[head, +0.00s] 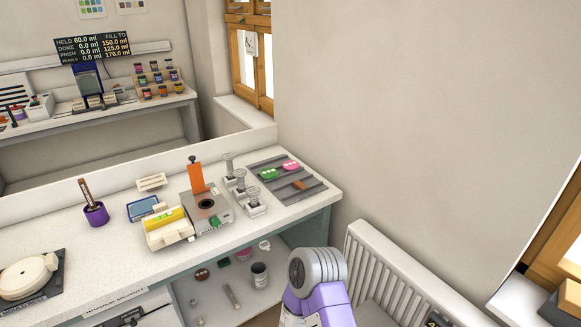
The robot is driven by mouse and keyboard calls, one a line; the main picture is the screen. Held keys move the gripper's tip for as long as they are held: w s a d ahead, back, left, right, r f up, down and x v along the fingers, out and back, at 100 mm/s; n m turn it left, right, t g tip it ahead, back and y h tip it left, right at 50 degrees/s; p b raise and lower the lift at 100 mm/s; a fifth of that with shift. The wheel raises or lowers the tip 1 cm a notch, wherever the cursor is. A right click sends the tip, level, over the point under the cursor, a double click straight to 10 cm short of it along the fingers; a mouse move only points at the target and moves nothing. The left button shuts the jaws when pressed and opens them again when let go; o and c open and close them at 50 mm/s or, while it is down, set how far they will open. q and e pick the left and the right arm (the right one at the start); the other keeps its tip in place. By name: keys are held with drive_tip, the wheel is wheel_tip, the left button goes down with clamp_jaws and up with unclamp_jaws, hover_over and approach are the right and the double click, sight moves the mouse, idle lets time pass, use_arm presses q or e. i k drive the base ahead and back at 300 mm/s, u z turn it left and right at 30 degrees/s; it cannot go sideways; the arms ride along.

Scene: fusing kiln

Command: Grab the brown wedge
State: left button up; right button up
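A small brown piece (299,185), which looks like the brown wedge, lies on the dark grey ridged tray (268,171) at the right end of the white counter. Its exact shape is too small to tell. A pink piece (291,165) and a green piece (268,174) lie on the same tray, behind and to the left of it. Neither of my grippers shows in the head view. Only a purple and grey link of my own arm shows at the bottom, below and apart from the counter.
Clear glass-like holders (240,182) stand left of the tray. Further left are a grey device with an orange upright (196,177), a yellow roller (164,218) and a purple cup (96,214). A white radiator (385,270) stands right of the counter. Small items lie on the shelf below.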

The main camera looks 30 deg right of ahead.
sight(297, 184)
drive_tip(key=k, duration=0.5)
drive_tip(key=z, duration=1.25)
drive_tip(key=i, duration=1.1)
drive_tip(key=u, duration=0.3)
